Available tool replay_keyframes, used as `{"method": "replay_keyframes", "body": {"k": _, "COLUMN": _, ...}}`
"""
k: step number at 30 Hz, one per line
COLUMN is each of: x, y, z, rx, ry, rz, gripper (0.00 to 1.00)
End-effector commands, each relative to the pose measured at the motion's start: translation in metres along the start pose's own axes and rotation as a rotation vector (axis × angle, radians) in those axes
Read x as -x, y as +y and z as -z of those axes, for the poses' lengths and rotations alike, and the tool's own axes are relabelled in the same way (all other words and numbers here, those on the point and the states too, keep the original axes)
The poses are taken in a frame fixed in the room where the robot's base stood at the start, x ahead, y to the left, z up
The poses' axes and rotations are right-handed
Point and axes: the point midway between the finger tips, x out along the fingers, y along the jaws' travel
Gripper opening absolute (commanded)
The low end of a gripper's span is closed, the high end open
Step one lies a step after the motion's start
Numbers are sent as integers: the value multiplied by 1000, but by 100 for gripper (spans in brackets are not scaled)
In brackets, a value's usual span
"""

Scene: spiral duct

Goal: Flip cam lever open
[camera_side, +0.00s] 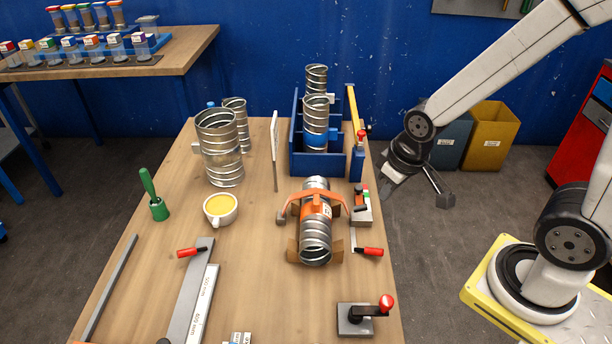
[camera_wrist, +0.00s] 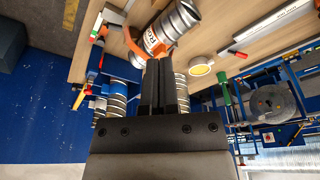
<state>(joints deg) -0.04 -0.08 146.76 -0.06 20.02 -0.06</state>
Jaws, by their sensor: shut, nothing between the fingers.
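Several red-handled levers show in the side view. One red handle (camera_side: 188,252) lies across the long metal rule (camera_side: 202,285) at the front left; it also shows in the wrist view (camera_wrist: 237,53). Another red handle (camera_side: 371,252) sticks out beside the cradled duct, and a black lever with a red knob (camera_side: 386,302) stands on a grey block (camera_side: 354,320) at the front right. I cannot tell which one is the cam lever. My gripper (camera_side: 387,190) is beyond the table's right edge, apart from all of them. Its fingers (camera_wrist: 162,62) are shut and empty.
A spiral duct (camera_side: 316,244) with an orange strap (camera_side: 302,209) lies in a cradle mid-table. A blue rack (camera_side: 320,163) with ducts stands behind. Upright ducts (camera_side: 219,150), a yellow-filled cup (camera_side: 221,208) and a green-handled tool (camera_side: 153,196) are left.

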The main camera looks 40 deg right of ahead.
Motion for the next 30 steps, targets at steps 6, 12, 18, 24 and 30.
{"method": "replay_keyframes", "body": {"k": 6, "x": -2, "y": 2, "z": 3, "rx": -20, "ry": -8, "rz": -1, "gripper": 0}}
{"method": "replay_keyframes", "body": {"k": 12, "x": -13, "y": 14, "z": 14, "rx": -112, "ry": -48, "rz": -2, "gripper": 0}}
{"method": "replay_keyframes", "body": {"k": 18, "x": -37, "y": 36, "z": 31, "rx": -278, "ry": -121, "rz": -4, "gripper": 0}}
{"method": "replay_keyframes", "body": {"k": 24, "x": -68, "y": 64, "z": 45, "rx": -469, "ry": -200, "rz": -4, "gripper": 0}}
{"method": "replay_keyframes", "body": {"k": 30, "x": -102, "y": 94, "z": 52, "rx": -659, "ry": -276, "rz": 0, "gripper": 0}}
